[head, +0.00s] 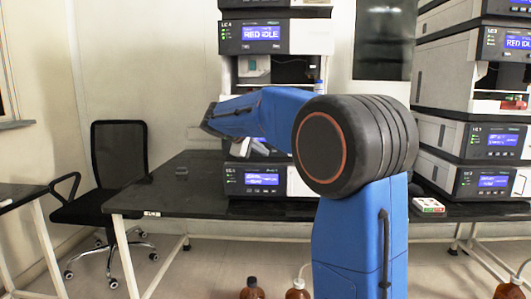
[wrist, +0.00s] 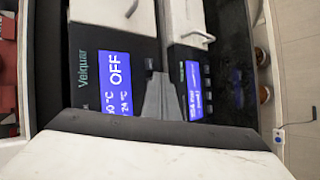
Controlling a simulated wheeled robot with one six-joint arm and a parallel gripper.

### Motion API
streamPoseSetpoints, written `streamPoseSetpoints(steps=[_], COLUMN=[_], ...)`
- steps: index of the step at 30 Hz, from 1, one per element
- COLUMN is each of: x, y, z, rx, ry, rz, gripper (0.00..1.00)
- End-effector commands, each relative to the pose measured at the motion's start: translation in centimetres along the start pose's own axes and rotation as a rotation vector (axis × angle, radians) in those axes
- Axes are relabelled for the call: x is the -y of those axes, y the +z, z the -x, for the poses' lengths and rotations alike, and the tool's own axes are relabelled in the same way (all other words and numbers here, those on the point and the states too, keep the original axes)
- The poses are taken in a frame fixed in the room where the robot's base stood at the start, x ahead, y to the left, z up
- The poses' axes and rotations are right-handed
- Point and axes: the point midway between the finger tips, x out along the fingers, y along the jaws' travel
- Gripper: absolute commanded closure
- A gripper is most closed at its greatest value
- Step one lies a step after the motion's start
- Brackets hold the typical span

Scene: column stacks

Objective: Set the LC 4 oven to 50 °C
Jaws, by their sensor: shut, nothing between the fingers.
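The LC 4 stack (head: 262,37) stands on the bench in the head view, partly hidden by my blue arm. In the wrist view, turned sideways, a dark panel marked Velquar (wrist: 83,70) has a blue display (wrist: 114,72) reading OFF, with 24 °C and another temperature ending in 0 °C, its first digit unclear. I take this to be the oven panel. My gripper (wrist: 156,76) shows as a grey tapered shape, shut and empty. Its tip is close to a small dark button (wrist: 149,64) beside the display; I cannot tell whether they touch.
A second module's display (wrist: 194,91) and button row (wrist: 207,82) lie to the right in the wrist view. Another stack (head: 480,80) stands at the right in the head view. Brown bottles (head: 298,291) are on the floor. The left bench top (head: 165,195) is mostly clear.

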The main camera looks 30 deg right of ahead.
Motion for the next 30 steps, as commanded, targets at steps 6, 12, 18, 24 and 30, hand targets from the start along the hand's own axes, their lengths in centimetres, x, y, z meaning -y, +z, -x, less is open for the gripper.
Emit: streamPoseSetpoints(steps=[6, 12, 18, 24, 30], x=[0.5, 0.5, 0.6, 1.2, 2.0], y=[0.4, 0.4, 0.6, 1.2, 2.0], z=[0.6, 0.6, 0.8, 1.7, 2.9], rx=[0.000, 0.000, -0.001, -0.002, -0.001], ry=[0.000, 0.000, 0.000, 0.000, 0.000], rz=[0.001, 0.000, 0.000, 0.000, 0.000], gripper=[1.00, 1.00, 1.00, 1.00, 1.00])
